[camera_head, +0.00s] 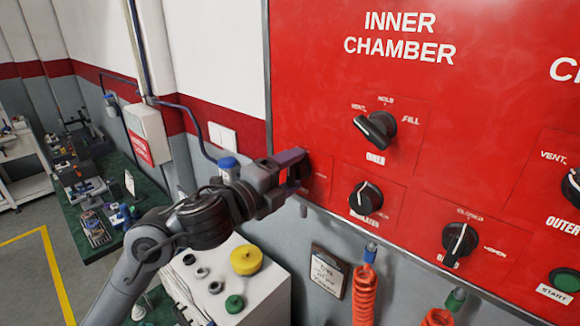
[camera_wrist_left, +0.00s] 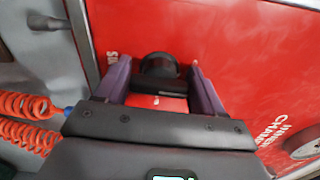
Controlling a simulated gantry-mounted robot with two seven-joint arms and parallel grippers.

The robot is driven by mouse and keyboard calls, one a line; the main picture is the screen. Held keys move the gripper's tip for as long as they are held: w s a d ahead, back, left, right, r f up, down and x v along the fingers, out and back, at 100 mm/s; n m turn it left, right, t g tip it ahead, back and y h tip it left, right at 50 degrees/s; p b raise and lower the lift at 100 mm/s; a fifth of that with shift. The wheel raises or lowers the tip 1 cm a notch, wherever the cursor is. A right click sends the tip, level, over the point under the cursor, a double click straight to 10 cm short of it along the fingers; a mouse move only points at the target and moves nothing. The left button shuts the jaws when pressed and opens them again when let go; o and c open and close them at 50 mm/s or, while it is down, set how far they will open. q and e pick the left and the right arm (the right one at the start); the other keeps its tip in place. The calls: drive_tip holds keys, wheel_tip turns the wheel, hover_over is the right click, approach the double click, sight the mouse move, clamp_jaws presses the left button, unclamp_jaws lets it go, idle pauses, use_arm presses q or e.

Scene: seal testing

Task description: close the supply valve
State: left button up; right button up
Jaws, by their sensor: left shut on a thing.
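My left gripper (camera_head: 297,168) reaches the lower left part of the red panel. It covers most of a control there, which I take to be the supply valve. In the left wrist view a black round knob (camera_wrist_left: 158,64) sits on the panel between the two purple fingers of my left gripper (camera_wrist_left: 160,72), and the gripper is shut on it. The label beside the knob is mostly hidden, and its pointer setting cannot be read. My right gripper is not in view.
The red panel (camera_head: 320,60) carries a vent-hold-fill knob (camera_head: 376,130), a lower knob (camera_head: 366,198) and a closed-open knob (camera_head: 459,243). Orange coiled hoses (camera_head: 364,292) hang below.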

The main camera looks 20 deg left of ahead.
use_arm(q)
drive_tip(key=shift+n, duration=0.5)
drive_tip(key=o, duration=1)
drive_tip(key=shift+c, duration=0.2)
drive_tip(key=b+v, duration=0.1)
drive_tip(key=v, duration=1)
drive_tip(key=shift+w, duration=0.1)
